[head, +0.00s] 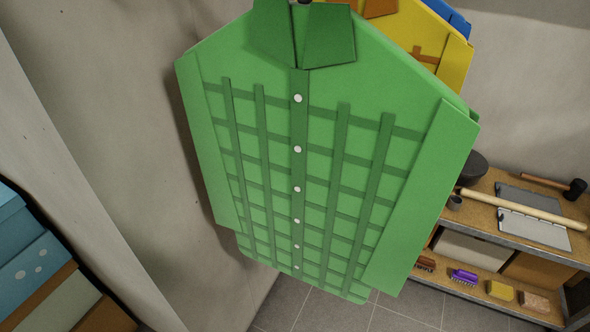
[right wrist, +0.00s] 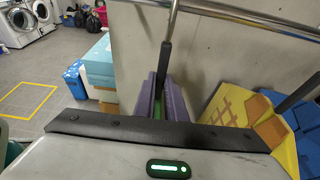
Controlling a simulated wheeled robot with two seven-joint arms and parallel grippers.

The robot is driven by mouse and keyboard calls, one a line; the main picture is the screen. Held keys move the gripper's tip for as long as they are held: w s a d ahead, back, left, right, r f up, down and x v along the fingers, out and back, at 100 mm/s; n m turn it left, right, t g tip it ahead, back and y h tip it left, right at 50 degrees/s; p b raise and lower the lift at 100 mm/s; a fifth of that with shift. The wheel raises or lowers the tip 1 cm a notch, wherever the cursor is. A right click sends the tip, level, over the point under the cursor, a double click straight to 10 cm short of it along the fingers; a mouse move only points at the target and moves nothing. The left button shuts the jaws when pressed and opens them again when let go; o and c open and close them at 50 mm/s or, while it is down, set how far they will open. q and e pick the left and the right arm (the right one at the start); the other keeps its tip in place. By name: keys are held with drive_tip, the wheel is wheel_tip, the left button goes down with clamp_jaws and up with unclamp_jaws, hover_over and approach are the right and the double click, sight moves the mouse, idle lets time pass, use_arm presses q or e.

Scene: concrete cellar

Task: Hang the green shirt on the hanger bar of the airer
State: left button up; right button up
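The green shirt (head: 320,135) hangs upright and large in the middle of the head view, with dark green checks and white buttons. In the right wrist view only a sliver of green (right wrist: 158,108) shows between the purple fingers of my right gripper (right wrist: 161,92). These fingers are closed around the dark neck of a hanger (right wrist: 165,62). A metal rod (right wrist: 172,20) rises from that neck, close to the metal bar (right wrist: 250,18) at the top; whether it touches the bar I cannot tell. My left gripper is in neither view.
A yellow shirt (head: 457,60) and a blue one (head: 450,17) hang behind the green shirt. A shelf (head: 490,225) with tools and brushes stands at right. Blue boxes (head: 28,262) stand at left by the wall. Washing machines (right wrist: 28,20) are far off.

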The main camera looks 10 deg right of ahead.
drive_tip(key=shift+r, duration=0.15)
clamp_jaws()
drive_tip(key=shift+r, duration=0.1)
drive_tip(key=shift+r+p, duration=1.45)
drive_tip(key=shift+r, duration=0.15)
drive_tip(key=shift+d, duration=0.15)
drive_tip(key=shift+s+d, duration=0.15)
drive_tip(key=shift+d, duration=0.05)
drive_tip(key=s+d+b, duration=0.3)
drive_tip(key=s+d, duration=0.1)
drive_tip(key=d, duration=0.2)
drive_tip(key=shift+s+d, duration=0.35)
drive_tip(key=shift+d, duration=0.05)
drive_tip(key=shift+f, duration=0.1)
